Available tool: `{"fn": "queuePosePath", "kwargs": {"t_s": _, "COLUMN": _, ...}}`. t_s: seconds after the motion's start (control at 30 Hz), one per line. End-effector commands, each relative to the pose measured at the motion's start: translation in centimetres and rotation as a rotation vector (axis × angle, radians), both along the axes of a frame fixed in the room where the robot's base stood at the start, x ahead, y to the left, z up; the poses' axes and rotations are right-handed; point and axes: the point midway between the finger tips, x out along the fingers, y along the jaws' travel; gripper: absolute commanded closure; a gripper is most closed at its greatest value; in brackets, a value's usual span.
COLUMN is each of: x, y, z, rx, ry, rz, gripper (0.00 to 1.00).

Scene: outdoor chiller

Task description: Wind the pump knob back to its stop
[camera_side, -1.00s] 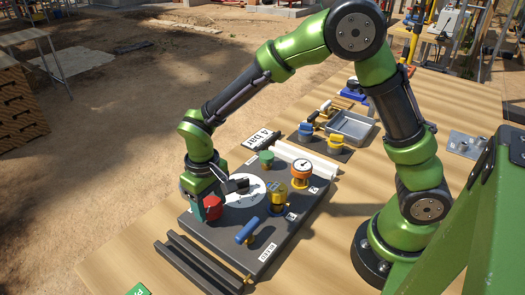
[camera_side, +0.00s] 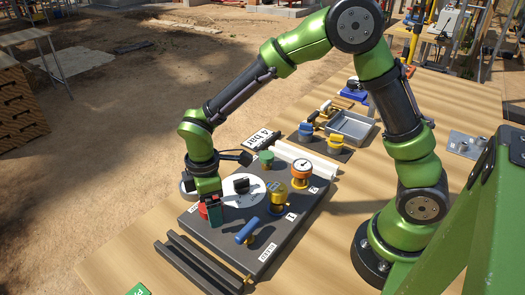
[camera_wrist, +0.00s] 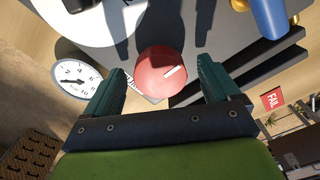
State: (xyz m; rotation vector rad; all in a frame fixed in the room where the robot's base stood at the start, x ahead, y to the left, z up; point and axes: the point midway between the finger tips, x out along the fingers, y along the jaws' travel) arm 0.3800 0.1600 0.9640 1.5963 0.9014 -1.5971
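The pump knob appears to be the red round knob (camera_wrist: 162,76) with a white pointer line, at the front left of the dark panel. The wrist view shows the line pointing to the right and slightly up; part of a white scale shows at its lower left. In the side view the knob (camera_side: 203,211) is partly hidden by my gripper (camera_side: 214,211). My gripper (camera_wrist: 164,72) is open, with one finger on each side of the knob in the wrist view and gaps between. I cannot tell whether the fingertips are above the knob or level with it.
A round gauge (camera_wrist: 77,80) is left of the knob. A white dial with a black knob (camera_side: 241,185), a yellow valve (camera_side: 277,196) and a blue handle (camera_side: 247,231) stand close by on the panel. Dark rails (camera_side: 205,264) lie in front. A red FAIL tag (camera_wrist: 272,99) shows at right.

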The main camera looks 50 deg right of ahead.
Motion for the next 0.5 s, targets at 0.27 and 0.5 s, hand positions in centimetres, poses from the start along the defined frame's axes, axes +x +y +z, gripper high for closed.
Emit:
{"fn": "queuePosePath", "kwargs": {"t_s": 0.27, "x": 0.00, "y": 0.01, "z": -0.01, "rx": 0.000, "ry": 0.000, "rz": -0.001, "gripper": 0.00}}
{"fn": "queuePosePath", "kwargs": {"t_s": 0.5, "x": 0.04, "y": 0.02, "z": 0.31, "rx": 0.000, "ry": -0.001, "rz": -0.001, "gripper": 0.00}}
